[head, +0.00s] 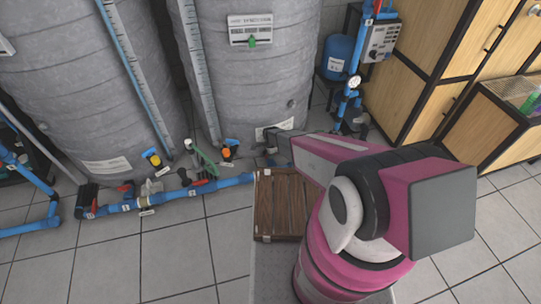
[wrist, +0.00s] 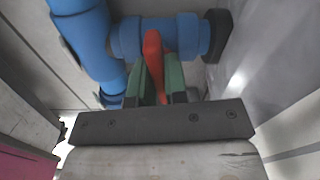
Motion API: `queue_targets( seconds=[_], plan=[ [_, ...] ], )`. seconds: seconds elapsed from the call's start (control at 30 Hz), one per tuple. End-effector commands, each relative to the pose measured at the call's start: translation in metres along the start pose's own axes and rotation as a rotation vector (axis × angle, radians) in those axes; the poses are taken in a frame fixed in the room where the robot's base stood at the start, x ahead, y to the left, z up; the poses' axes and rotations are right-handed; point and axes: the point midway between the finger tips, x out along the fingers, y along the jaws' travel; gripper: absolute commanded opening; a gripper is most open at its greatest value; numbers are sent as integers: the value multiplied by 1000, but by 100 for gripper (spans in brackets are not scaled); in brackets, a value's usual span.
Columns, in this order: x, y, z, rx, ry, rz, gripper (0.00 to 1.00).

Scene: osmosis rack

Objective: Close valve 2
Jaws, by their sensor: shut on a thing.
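In the wrist view, a red valve handle (wrist: 153,48) stands on a blue pipe fitting (wrist: 186,36). My gripper (wrist: 158,78) has its green fingers on both sides of the handle and is shut on it. In the head view, my gripper end (head: 272,148) is low by the right tank's base; its fingertips and the held handle are hard to make out there. I cannot read a number for the held valve. Other red handles, one at the left (head: 125,187) and one further right (head: 201,183), sit on the floor pipe.
Two large grey tanks, left (head: 85,90) and right (head: 260,85), stand behind the blue floor pipe (head: 165,199). A brown slatted wooden board (head: 281,203) lies in front of the right tank. Wooden cabinets (head: 420,60) stand at the right. Tiled floor at the front left is clear.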

Motion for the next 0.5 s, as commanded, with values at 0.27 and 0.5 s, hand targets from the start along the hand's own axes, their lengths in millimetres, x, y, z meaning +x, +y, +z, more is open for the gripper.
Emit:
queue_targets(
  seconds=[0.27,0.5],
  plan=[
    [-1,0,0,113,0,-1,0],
    [-1,0,0,146,0,-1,0]
  ],
)
